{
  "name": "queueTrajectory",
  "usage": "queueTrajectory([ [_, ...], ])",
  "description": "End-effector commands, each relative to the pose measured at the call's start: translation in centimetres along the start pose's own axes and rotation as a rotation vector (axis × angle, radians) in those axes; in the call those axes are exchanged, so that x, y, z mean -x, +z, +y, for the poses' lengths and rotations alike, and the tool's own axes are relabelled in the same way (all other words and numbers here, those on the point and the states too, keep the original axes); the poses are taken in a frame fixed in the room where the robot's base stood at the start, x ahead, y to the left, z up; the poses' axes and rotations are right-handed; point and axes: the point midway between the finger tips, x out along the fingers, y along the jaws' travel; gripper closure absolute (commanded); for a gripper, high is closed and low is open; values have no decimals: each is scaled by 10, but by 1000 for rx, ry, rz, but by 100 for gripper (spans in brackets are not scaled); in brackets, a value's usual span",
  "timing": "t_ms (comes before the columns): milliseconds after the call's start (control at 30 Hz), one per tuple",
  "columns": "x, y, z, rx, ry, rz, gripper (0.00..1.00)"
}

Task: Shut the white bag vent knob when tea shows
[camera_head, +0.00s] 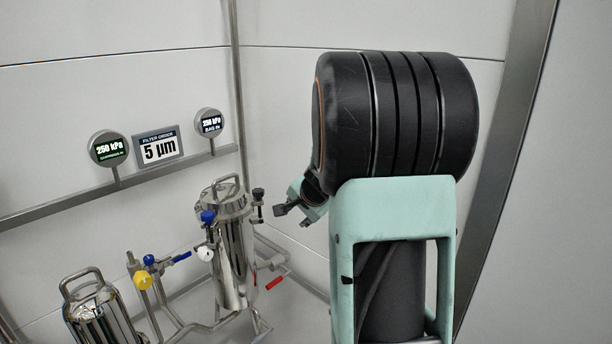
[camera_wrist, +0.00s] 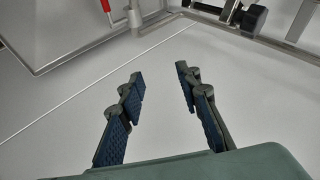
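The white knob (camera_head: 205,254) sits low on the front left of the tall shiny filter vessel (camera_head: 232,262), below a blue knob (camera_head: 208,217). I cannot tell from its shape whether it is open or shut. No tea shows at it. My gripper (camera_head: 293,214) is right of the vessel's top, apart from the white knob, and partly hidden by my arm in the head view. In the wrist view my gripper (camera_wrist: 159,74) is open, with nothing between its fingers. The white knob is not visible there.
A yellow knob (camera_head: 143,280) and blue handle (camera_head: 181,257) stand on piping left of the vessel. A red handle (camera_head: 275,283) is at its lower right. A second vessel (camera_head: 100,318) stands lower left.

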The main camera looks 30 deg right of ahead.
Motion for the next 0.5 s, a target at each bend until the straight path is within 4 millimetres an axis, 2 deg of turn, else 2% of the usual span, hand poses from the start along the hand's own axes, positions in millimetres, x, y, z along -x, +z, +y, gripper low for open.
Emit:
queueTrajectory([
  [200, 14, -31, -29, 202, -25, 108, 69],
  [500, 34, -63, -60, 399, -43, 224, 69],
])
